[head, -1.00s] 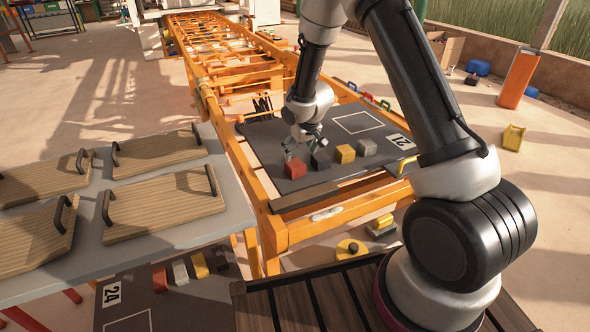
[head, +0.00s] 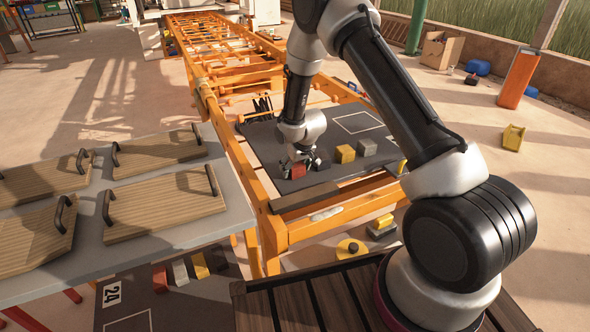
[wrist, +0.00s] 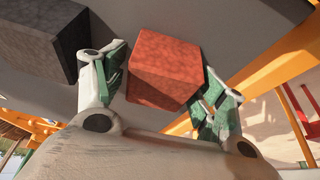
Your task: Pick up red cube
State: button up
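The red cube (wrist: 165,68) sits on the dark mat (head: 262,143) at the end of the orange conveyor frame. In the head view the red cube (head: 298,170) is partly covered by my gripper (head: 297,162). In the wrist view my gripper (wrist: 160,88) is open, with one green-padded finger on each side of the cube. The left finger is close to the cube's left side and the right finger stands near its lower right side. I cannot tell whether either touches it.
A black cube (head: 321,159) stands just right of the red one; it shows at the upper left in the wrist view (wrist: 38,42). A yellow cube (head: 345,153) and a grey cube (head: 367,147) follow. Wooden boards with handles (head: 165,195) lie on the table at left.

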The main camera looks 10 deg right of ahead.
jog(key=c, duration=1)
jog(key=shift+r, duration=0.1)
